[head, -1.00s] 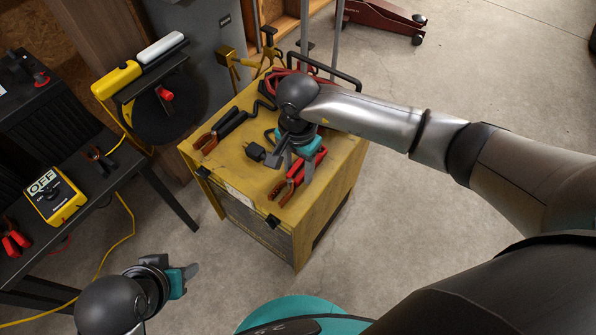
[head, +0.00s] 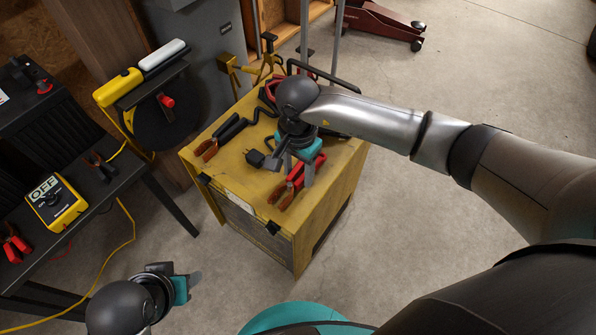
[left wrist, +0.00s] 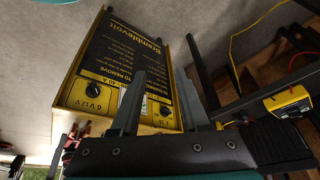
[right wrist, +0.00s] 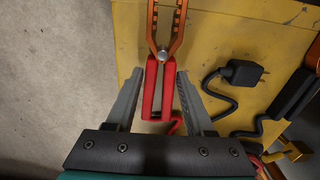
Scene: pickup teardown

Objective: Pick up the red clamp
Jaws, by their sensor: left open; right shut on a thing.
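The red clamp (head: 296,182) lies on the yellow charger cart top near its front right edge, its copper jaws pointing toward the front. In the right wrist view the red clamp (right wrist: 153,85) has its two red handles between my right gripper's fingers. My right gripper (head: 292,172) is shut on these handles from above; it also shows in the right wrist view (right wrist: 160,76). My left gripper (head: 190,284) is open and empty at the lower left, away from the cart; its fingers show in the left wrist view (left wrist: 160,75).
The yellow cart (head: 235,180) also holds a black-handled clamp (head: 222,138), a black plug (head: 255,157) and cables. A dark bench with a yellow meter (head: 57,203) stands at the left. A cable reel (head: 155,115) is behind it.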

